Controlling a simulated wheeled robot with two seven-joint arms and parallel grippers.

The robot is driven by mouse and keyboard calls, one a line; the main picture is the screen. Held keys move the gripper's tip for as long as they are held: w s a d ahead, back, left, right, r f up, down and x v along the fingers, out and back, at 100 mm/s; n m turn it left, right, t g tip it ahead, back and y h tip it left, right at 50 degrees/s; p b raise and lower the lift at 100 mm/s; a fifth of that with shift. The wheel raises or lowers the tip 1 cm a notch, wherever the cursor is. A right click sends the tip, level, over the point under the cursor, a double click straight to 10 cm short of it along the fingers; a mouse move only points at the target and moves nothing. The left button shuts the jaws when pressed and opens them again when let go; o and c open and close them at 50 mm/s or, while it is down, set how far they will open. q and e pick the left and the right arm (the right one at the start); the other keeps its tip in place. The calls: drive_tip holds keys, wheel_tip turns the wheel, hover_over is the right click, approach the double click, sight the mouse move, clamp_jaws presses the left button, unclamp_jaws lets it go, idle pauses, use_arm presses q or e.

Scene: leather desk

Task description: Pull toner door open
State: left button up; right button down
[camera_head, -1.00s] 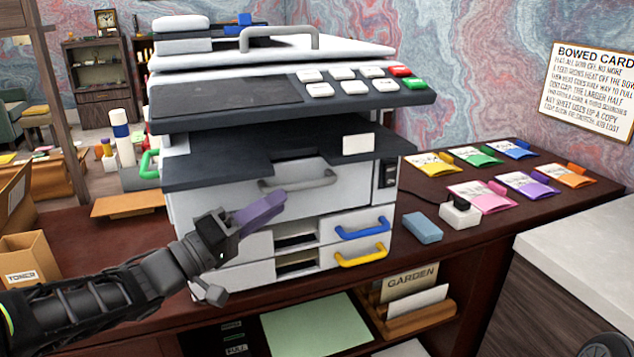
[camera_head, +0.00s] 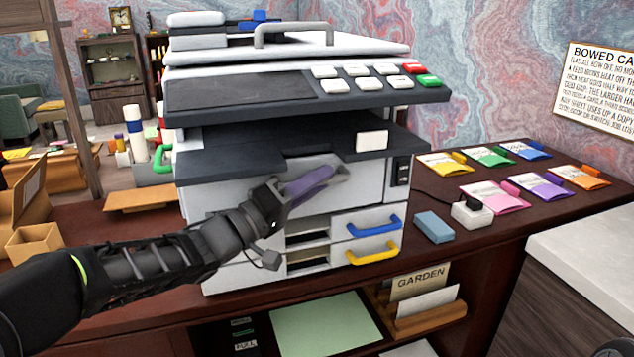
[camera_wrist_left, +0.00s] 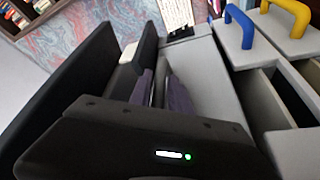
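The copier's white front door (camera_head: 366,196), with a grey bar handle (camera_head: 342,173), sits under the dark shelf and looks closed. My left gripper (camera_head: 310,185) has purple fingers and is at this handle, covering its left part. In the left wrist view the purple fingers (camera_wrist_left: 163,92) stand a little apart, with a narrow light strip between them. I cannot tell whether they press on the handle.
Below the door are drawers with a blue handle (camera_head: 375,228) and a yellow handle (camera_head: 373,254). The dark shelf (camera_head: 260,150) overhangs the door. A blue block (camera_head: 434,227) and coloured packets lie to the right. An open cardboard box (camera_head: 35,242) stands left.

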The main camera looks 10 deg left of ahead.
use_arm(q)
drive_tip(key=shift+c, duration=0.3)
clamp_jaws()
idle(1.1)
